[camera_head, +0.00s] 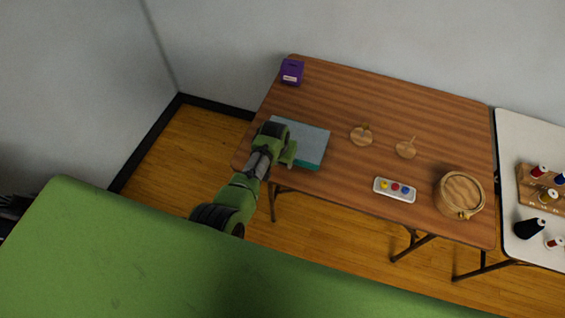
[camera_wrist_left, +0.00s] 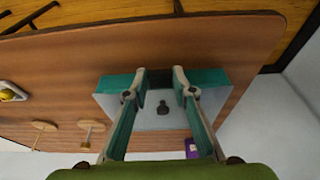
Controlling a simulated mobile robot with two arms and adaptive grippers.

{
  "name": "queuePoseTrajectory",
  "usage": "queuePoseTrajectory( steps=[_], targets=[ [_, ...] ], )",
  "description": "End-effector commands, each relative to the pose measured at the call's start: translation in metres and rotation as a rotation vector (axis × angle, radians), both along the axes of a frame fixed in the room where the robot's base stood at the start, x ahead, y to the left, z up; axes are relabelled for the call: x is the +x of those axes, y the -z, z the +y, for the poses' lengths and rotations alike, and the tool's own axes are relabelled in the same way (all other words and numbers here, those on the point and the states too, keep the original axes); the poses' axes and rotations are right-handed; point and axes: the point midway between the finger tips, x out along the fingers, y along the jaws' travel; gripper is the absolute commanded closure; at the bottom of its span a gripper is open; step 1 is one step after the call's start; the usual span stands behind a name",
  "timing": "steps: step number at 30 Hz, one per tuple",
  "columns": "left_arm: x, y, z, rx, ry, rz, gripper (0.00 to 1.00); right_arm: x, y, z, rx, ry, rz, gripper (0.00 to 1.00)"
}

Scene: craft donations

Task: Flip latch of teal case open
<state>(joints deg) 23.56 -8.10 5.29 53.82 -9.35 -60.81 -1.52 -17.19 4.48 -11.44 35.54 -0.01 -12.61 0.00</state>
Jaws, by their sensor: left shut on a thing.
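The teal case (camera_head: 307,136) lies shut on the left part of the brown wooden table, with a grey-blue top and a teal side. In the left wrist view the case (camera_wrist_left: 209,77) has a dark knob-like piece (camera_wrist_left: 163,108) on its pale top. My left gripper (camera_head: 287,157) is at the front edge of the case; it also shows in the left wrist view (camera_wrist_left: 158,74). Its fingertips stand either side of a dark latch (camera_wrist_left: 160,78) at that edge and are shut on it. My arm hides part of the case in the head view. My right gripper is not seen.
A purple box (camera_head: 292,72) stands at the table's back left. Two round wooden pieces (camera_head: 361,136), a white tray (camera_head: 394,189) with coloured items and a round wooden container (camera_head: 461,193) are to the right. A white table (camera_head: 520,135) with spools stands far right.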

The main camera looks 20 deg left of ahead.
Motion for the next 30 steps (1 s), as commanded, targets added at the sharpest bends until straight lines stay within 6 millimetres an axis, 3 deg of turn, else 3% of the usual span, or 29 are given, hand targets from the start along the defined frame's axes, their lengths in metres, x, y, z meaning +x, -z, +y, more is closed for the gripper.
queuePoseTrajectory(
  steps=[9, 25, 26, 27, 30],
  targets=[
    [0.0032, -0.0026, 0.0002, 0.004, 0.001, 0.107, 0.97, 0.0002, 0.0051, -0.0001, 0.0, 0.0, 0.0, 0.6],
    [0.0021, -0.0023, 0.0001, 0.005, 0.001, 0.128, 0.97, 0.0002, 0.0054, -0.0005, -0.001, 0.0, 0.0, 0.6],
    [0.0021, -0.0023, 0.0001, 0.005, 0.001, 0.128, 0.68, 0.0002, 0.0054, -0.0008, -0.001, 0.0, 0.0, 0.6],
    [0.0021, -0.0023, 0.0001, 0.005, 0.001, 0.128, 0.58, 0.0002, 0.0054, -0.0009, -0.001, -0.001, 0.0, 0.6],
    [0.0024, -0.0025, 0.0001, 0.004, 0.0, 0.126, 0.58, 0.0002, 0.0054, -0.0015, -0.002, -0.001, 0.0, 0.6]
  ],
)
